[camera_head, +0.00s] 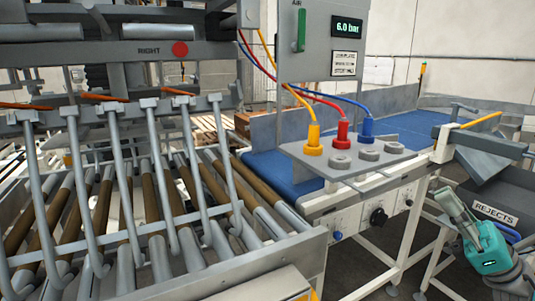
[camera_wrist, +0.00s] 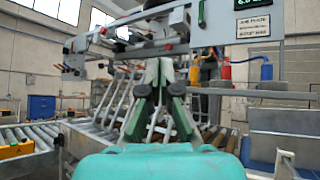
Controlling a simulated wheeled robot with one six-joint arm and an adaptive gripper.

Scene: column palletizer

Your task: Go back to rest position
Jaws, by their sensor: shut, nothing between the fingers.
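My gripper (camera_head: 447,203) is at the lower right in the head view, beside the conveyor frame and in front of the rejects bin (camera_head: 480,196). Its teal body shows there with the grey fingers pointing up and left. In the wrist view my gripper (camera_wrist: 161,88) shows its teal body along the bottom, with the two dark-padded fingers raised in the middle. The fingers are shut and hold nothing. They appear clear of the machine behind them.
A roller conveyor with hooked grey bars (camera_head: 120,185) fills the left. A blue belt (camera_head: 285,180) runs behind a panel of red, yellow and blue hose couplings (camera_head: 343,134). A gauge reads 6.0 bar (camera_head: 347,27). Some floor (camera_head: 375,265) is clear below the belt.

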